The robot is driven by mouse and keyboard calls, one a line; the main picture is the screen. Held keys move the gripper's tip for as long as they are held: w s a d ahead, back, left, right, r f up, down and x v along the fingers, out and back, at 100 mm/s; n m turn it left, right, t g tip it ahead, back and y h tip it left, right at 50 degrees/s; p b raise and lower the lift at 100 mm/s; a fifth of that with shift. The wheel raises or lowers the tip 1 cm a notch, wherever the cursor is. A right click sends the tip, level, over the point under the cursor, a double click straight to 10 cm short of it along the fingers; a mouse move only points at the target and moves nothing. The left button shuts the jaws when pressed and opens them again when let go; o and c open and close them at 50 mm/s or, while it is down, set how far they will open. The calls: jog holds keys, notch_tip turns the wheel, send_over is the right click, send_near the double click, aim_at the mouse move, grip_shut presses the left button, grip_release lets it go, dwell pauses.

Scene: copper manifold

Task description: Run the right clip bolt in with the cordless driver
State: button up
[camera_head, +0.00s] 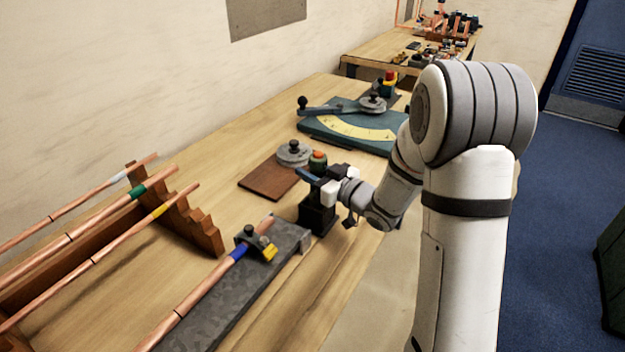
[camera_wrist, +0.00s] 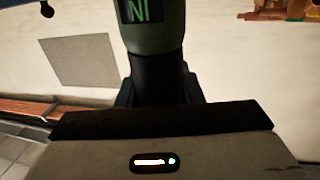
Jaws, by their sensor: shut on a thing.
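The cordless driver has a dark green body with an orange end (camera_head: 318,156) in the head view. In the wrist view its green body (camera_wrist: 155,35) with light green lettering and its black grip stand between my fingers. My gripper (camera_head: 322,182) is shut on the driver, above a black block-like part (camera_head: 318,216); I cannot tell whether that is its base or a holder. A dark clip (camera_head: 250,238) with a yellow piece (camera_head: 270,254) sits around a copper pipe (camera_head: 190,300) on the grey bar, left of my gripper. The bolt itself is too small to make out.
The grey bar (camera_head: 225,318) runs along the front table edge. Copper pipes lie on a stepped wooden rack (camera_head: 190,222) at left.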

notch_tip(320, 180, up, 10)
jog(key=shift+f, duration=0.25)
notch_tip(320, 180, up, 10)
jog(key=p, duration=0.6)
jog(key=shift+f+p, duration=0.25)
jog(key=shift+p, duration=0.05)
jog(key=shift+f, duration=0.1)
